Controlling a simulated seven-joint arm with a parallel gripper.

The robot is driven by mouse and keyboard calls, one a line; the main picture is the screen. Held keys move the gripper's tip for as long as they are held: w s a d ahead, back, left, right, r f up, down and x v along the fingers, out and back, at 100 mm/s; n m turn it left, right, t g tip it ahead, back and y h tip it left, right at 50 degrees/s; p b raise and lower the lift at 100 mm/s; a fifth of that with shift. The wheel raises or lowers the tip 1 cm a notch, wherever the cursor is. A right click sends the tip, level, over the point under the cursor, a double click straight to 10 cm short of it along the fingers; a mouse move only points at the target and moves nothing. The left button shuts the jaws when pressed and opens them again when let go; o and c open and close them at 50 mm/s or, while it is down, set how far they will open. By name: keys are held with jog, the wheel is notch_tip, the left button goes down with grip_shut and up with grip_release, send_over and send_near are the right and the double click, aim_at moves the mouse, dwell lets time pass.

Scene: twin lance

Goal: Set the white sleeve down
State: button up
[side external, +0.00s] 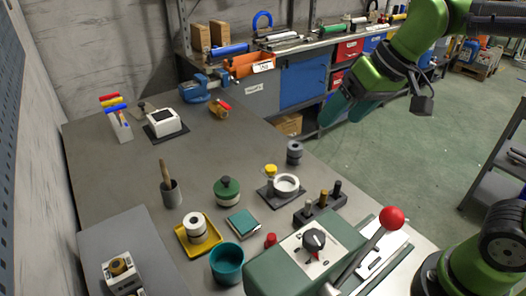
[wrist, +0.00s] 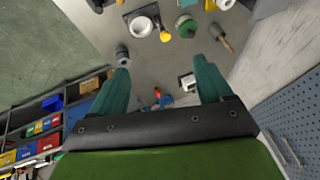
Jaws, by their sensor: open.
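A white sleeve-like cylinder with a dark band (side external: 196,226) stands upright on a yellow tray (side external: 214,248) at the front left of the table in the side view. I cannot tell for sure that this is the white sleeve. My gripper (side external: 345,112) is raised beyond the table's right edge, well away from the cylinder. In the wrist view its two teal fingers (wrist: 163,70) are spread wide with nothing between them. A grey cylinder (side external: 294,153) stands alone near the table's right edge, and it also shows beside the left finger in the wrist view (wrist: 123,56).
A white ring (side external: 286,184) sits on a dark base, also in the wrist view (wrist: 142,25). A green lidded pot (side external: 227,191), a teal cup (side external: 227,263) and a red-knobbed lever (side external: 392,218) stand around it. The table's middle (side external: 225,145) has free room.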

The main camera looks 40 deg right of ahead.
jog(key=s+d+f+m+t, duration=0.2)
jog(key=s+d+f+m, duration=0.1)
jog(key=s, duration=0.4)
jog(key=shift+d+f, duration=0.45)
jog(key=shift+d, duration=0.3)
